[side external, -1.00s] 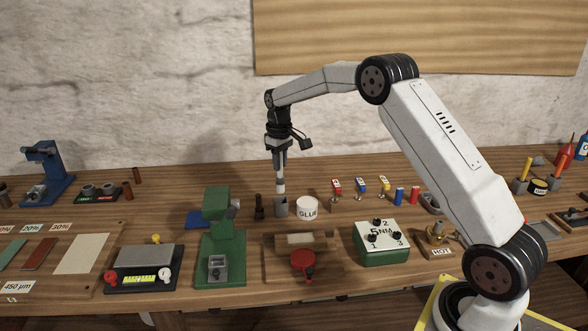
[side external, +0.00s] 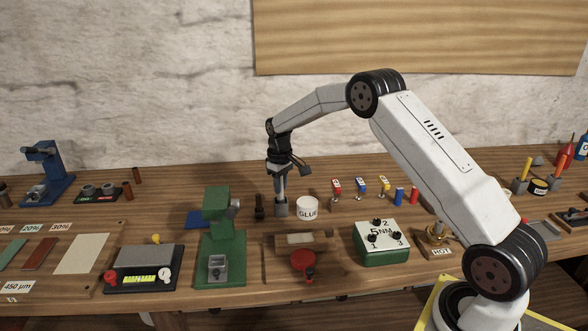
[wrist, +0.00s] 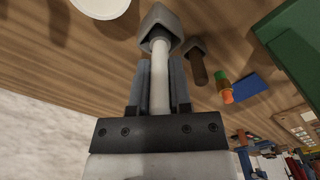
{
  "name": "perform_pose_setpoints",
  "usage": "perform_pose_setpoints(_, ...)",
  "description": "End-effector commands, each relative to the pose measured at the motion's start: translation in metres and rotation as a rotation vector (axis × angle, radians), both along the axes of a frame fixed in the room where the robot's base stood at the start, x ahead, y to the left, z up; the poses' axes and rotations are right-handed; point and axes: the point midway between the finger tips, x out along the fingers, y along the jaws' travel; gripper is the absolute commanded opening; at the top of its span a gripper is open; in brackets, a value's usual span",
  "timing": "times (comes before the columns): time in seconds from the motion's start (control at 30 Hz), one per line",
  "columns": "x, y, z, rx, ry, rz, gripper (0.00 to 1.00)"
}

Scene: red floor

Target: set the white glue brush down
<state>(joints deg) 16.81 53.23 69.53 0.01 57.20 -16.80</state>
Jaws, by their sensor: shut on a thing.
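My gripper (side external: 280,194) is shut on the white glue brush, whose pale shaft (wrist: 160,80) shows between the two fingers in the wrist view. The brush is upright, and its lower end is inside a small grey holder (side external: 281,209). The holder also shows in the wrist view (wrist: 155,24), with the shaft running into its opening. Whether the brush touches the holder's bottom is hidden. The white glue pot (side external: 307,209), marked GLUE, stands just right of the holder in the side view.
A dark upright piece (side external: 259,208) stands close to the left of the holder. A green press (side external: 220,245) is at the front left, and a red-knobbed wooden fixture (side external: 302,259) is in front. Small coloured items (side external: 360,187) and a 5NM box (side external: 381,240) are to the right.

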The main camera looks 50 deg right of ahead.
Motion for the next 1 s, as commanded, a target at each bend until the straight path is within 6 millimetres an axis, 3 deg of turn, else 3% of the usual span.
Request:
perform_pose_setpoints(0.4, -0.0001, 0.0, -0.0038, 0.0, 0.001, 0.0, 0.0)
perform_pose_setpoints(0.43, -0.0001, 0.0, -0.0038, 0.0, 0.001, 0.0, 0.31)
perform_pose_setpoints(0.53, -0.0001, 0.0, -0.0036, 0.0, 0.001, 0.0, 0.6)
perform_pose_setpoints(1.0, 0.0003, -0.0001, 0.0018, 0.0, -0.001, 0.0, 0.6)
